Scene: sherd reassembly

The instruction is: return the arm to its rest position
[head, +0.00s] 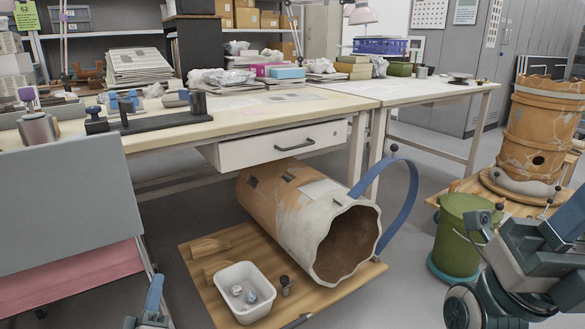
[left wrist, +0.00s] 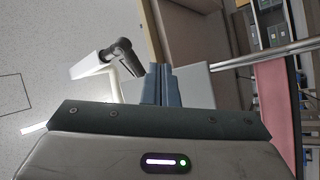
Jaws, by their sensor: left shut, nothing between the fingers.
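My left gripper (head: 152,300) shows at the bottom edge of the head view, low and left, with most of its arm cut off by the frame. In the left wrist view its blue-grey fingers (left wrist: 160,84) are together with nothing between them. The fingers are clear of the large jar and the white tub in the head view.
A large patched jar (head: 272,208) lies on its side on a wooden board (head: 205,233), with a white tub (head: 262,308) before it. A grey panel (head: 70,210) stands left of the gripper. A workbench (head: 235,118) spans behind. A green bin (head: 457,235) stands right.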

